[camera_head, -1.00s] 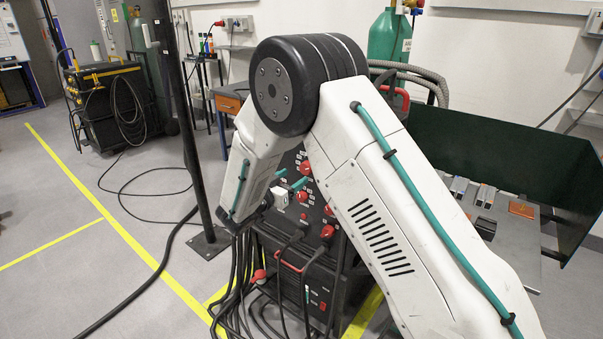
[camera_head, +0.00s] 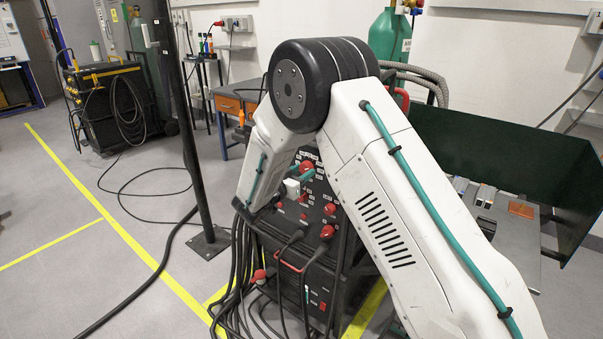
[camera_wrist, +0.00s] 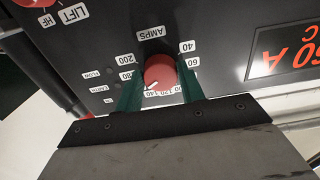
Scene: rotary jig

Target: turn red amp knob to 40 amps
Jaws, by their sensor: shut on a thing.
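The red amp knob (camera_wrist: 160,70) sits on the dark panel in the wrist view, with a white mark on its lower-left side, towards the 140 label. Number labels ring it upside down, with 40 at upper right and 200 at upper left. My gripper (camera_wrist: 160,84) is shut on the knob, one green finger at each side. In the head view my gripper (camera_head: 301,176) is at the front of the welding machine (camera_head: 318,226), and the knob is partly hidden there.
Several black cables (camera_head: 241,275) hang from the machine's front to the floor. A dark upright pole (camera_head: 190,130) stands at left. A metal bench (camera_head: 515,235) with a green screen (camera_head: 500,150) is at right. Open floor lies at left.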

